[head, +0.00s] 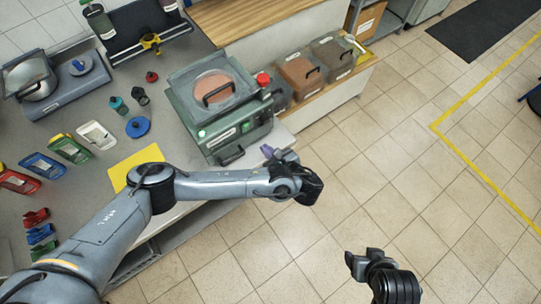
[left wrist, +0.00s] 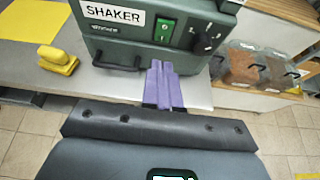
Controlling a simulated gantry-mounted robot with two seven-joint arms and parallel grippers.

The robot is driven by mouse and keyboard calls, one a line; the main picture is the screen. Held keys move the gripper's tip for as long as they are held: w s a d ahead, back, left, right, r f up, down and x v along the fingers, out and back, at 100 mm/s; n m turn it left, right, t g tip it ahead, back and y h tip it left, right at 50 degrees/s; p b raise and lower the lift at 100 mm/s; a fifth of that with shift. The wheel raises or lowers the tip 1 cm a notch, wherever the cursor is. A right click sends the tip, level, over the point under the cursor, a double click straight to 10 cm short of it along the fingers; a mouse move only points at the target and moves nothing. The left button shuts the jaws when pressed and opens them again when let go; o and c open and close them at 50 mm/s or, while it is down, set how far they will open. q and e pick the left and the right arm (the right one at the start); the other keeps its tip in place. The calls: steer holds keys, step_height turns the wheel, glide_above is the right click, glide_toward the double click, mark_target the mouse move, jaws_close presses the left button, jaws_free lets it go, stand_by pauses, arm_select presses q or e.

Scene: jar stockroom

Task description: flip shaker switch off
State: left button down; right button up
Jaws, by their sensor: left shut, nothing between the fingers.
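My left gripper (head: 268,152) is shut and empty. Its purple fingers, seen also in the left wrist view (left wrist: 162,84), are in front of the shaker, below the switch and apparently apart from it. My right gripper (head: 363,260) is over the floor; its jaw opening is unclear.
A red button (head: 263,79) is on the shaker's top right. Bins with handles (head: 301,73) stand to its right. A yellow sheet (head: 125,168), a blue lid (head: 138,127) and several coloured containers lie on the bench to the left. Open floor lies in front.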

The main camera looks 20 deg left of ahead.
mark_target(245, 127)
arm_select(q)
steer(key=x, duration=0.3)
steer(key=r+x, duration=0.1)
steer(key=x, duration=0.2)
steer(key=r+x, duration=0.1)
steer(key=x, duration=0.3)
steer(key=shift+w+a, duration=0.35)
steer(key=shift+a, duration=0.05)
arm_select(e)
steer(key=shift+f, duration=0.35)
